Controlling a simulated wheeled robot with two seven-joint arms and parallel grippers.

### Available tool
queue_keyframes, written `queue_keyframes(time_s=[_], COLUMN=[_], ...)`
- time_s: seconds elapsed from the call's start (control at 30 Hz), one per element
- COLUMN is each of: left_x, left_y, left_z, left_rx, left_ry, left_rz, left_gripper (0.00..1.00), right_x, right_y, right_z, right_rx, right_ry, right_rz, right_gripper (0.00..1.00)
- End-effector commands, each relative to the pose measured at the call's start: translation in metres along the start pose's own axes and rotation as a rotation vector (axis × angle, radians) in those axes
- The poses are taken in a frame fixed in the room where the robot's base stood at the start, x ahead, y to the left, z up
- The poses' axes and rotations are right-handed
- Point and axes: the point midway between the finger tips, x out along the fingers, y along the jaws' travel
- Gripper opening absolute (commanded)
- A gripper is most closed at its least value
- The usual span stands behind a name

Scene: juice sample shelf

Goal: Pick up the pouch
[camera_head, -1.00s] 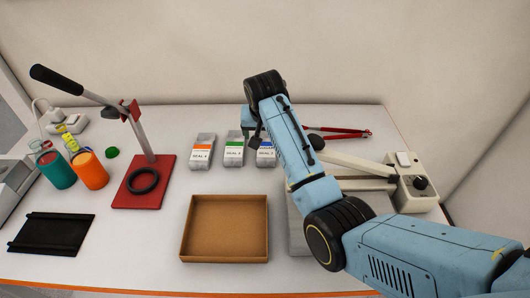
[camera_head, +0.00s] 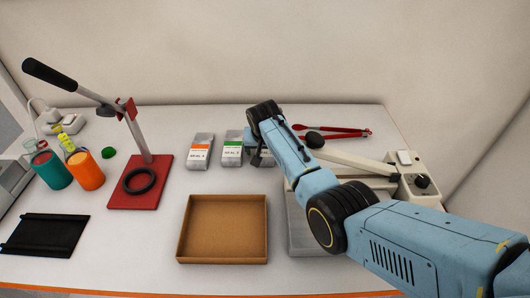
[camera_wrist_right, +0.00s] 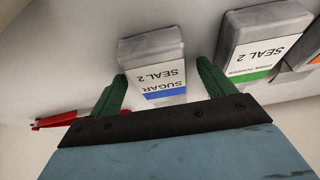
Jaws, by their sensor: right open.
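A grey pouch with a blue label reading SUGAR SEAL 2 (camera_wrist_right: 150,48) shows in the right wrist view, between and just beyond the fingertips of my right gripper (camera_wrist_right: 162,71). The two green fingers are spread on either side of it and nothing is held. In the head view my right gripper (camera_head: 256,150) and arm largely hide this pouch. A green-label pouch (camera_head: 232,149) stands to its left, and an orange-label pouch (camera_head: 200,152) farther left. The green-label pouch (camera_wrist_right: 262,44) also shows beside the right finger in the wrist view. My left gripper is not in view.
An empty cardboard tray (camera_head: 181,232) lies in front of the pouches. A lever press with a red base (camera_head: 125,193), a teal cup (camera_head: 52,170) and an orange cup (camera_head: 86,171) stand left. Red-handled tongs (camera_head: 345,131) and a cream sealing machine (camera_head: 408,180) are at right.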

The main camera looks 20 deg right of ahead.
Motion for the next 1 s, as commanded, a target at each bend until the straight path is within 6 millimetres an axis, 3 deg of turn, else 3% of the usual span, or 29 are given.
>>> queue_keyframes(time_s=[0.23, 0.63, 1.0], left_x=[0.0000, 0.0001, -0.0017], left_y=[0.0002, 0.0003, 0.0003], left_z=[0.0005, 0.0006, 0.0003], left_rx=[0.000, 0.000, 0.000], left_ry=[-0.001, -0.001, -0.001], left_rz=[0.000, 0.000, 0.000], left_gripper=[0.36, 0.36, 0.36], right_x=[0.0009, 0.0004, -0.0070], right_y=[0.0001, 0.0000, -0.0004], right_z=[-0.0003, -0.0005, -0.0039], right_rx=[0.000, 0.000, 0.000], right_ry=[0.001, 0.001, 0.002], right_rz=[0.000, 0.000, -0.001], right_gripper=[0.82, 0.31, 0.31])
